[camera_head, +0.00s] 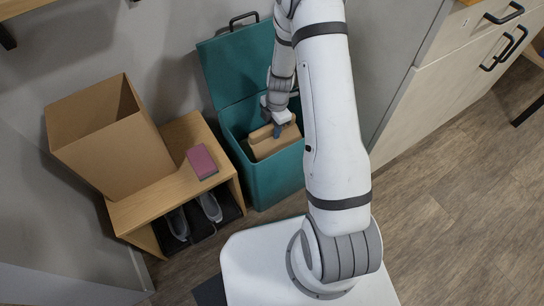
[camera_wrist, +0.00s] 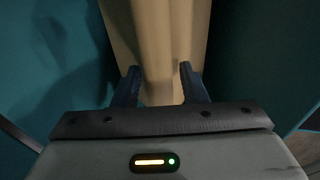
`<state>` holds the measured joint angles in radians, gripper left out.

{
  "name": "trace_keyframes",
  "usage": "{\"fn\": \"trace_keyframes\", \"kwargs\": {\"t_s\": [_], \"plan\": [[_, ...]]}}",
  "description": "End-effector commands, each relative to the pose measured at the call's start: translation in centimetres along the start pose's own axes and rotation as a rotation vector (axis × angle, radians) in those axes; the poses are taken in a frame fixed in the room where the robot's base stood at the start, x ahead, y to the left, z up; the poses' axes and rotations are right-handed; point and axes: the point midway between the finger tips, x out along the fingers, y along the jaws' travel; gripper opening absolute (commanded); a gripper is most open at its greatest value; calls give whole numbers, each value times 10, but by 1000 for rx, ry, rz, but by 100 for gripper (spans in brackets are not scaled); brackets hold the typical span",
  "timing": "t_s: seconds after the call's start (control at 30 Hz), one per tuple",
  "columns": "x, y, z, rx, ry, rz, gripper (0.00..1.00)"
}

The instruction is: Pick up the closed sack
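The closed sack (camera_head: 274,141) is tan-brown and sits inside a teal bin (camera_head: 285,183) whose lid stands raised at the back. My gripper (camera_head: 277,130) reaches down into the bin at the sack's upper part. In the wrist view the sack (camera_wrist: 160,35) fills the middle as a tan ridge. The two dark fingers of my gripper (camera_wrist: 160,80) are spread apart, one on each side of the ridge, with the tan material between them. Whether the fingers press on it is hard to see. The sack's lower part is hidden in the bin.
An open cardboard box (camera_head: 115,150) and a reddish block (camera_head: 201,162) stand on a wooden shoe bench (camera_head: 170,190) to the left, with grey shoes (camera_head: 210,207) below. A cabinet (camera_head: 465,75) is at the right. The wooden floor (camera_head: 450,220) at the right is clear.

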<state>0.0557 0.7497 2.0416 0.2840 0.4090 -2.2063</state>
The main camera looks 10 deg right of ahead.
Motion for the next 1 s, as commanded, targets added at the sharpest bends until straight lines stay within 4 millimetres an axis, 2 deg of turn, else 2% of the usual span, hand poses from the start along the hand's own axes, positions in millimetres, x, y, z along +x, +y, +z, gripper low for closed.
{"fn": "trace_keyframes", "kwargs": {"t_s": [0.07, 0.47, 1.0], "plan": [[0, 0, 0, 1, 0, 0, 32], [0, 0, 0, 1, 0, 0, 0], [0, -1, 1, 2, 1, -1, 0]]}}
